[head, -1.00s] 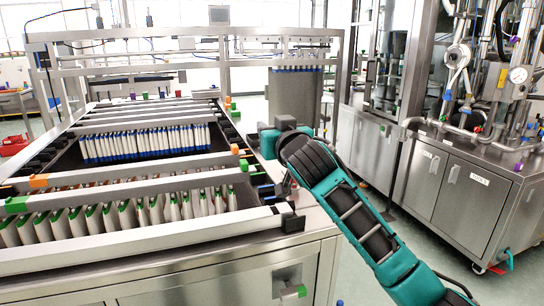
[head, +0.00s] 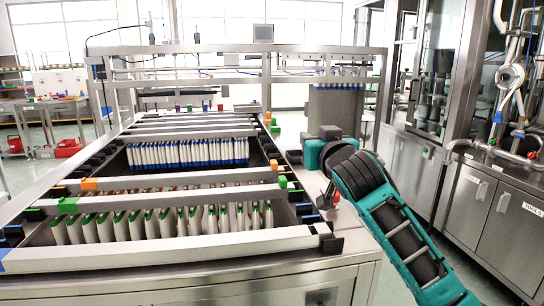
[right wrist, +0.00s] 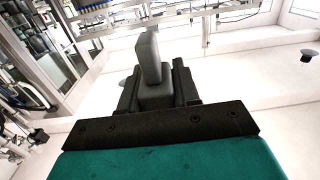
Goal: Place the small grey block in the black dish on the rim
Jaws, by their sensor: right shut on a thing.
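My right gripper (head: 330,132) is at the right rim of the long steel machine in the head view, mostly hidden behind its own teal wrist. In the right wrist view, its dark fingers (right wrist: 157,90) are shut on a grey block (right wrist: 148,58), which sticks out beyond them, slightly tilted. A small dark round piece (right wrist: 308,54), possibly the black dish, is on a pale surface at the right edge of that view, apart from the block. I cannot make out the dish in the head view. My left gripper is not in view.
The steel machine (head: 190,243) holds rows of white cartridges (head: 188,154) between crossbars. A red knob (head: 335,198) is near its right front corner. A hanging rack (head: 336,110) stands behind the gripper. Steel cabinets (head: 470,195) are at the right, across open floor.

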